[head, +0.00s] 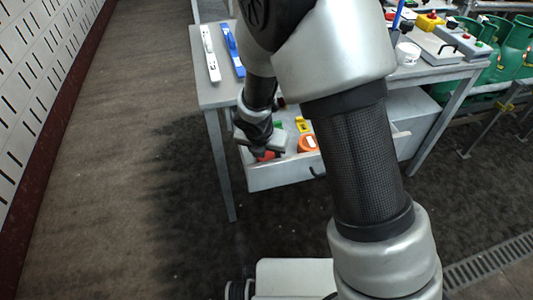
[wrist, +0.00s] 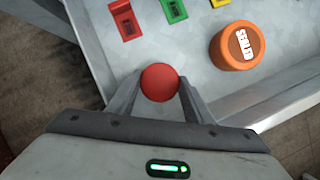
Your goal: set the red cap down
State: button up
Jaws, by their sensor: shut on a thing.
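The red cap (wrist: 160,82) is round and sits between the two fingers of my gripper (wrist: 158,95), which is shut on it. In the head view a bit of the red cap (head: 266,156) shows below my gripper (head: 263,147), at the left end of an open drawer (head: 283,178). In the wrist view the cap is over the drawer's near side. I cannot tell whether it touches the drawer floor.
In the drawer are an orange round container marked SEALED (wrist: 237,46), a red tag (wrist: 125,20), a green tag (wrist: 173,10) and a yellow piece (head: 302,124). Bare floor shows between the cap and the container. The table (head: 212,93) stands above the drawer.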

jog(key=shift+f, duration=0.25)
jog(key=o, duration=1)
jog(key=shift+r, duration=0.1)
jog(key=shift+r, duration=0.1)
jog(key=shift+r, duration=0.3)
jog(key=p+v, duration=0.4)
jog(key=v, duration=0.7)
jog(key=shift+s+r+p, duration=0.25)
jog(key=shift+p, duration=0.15)
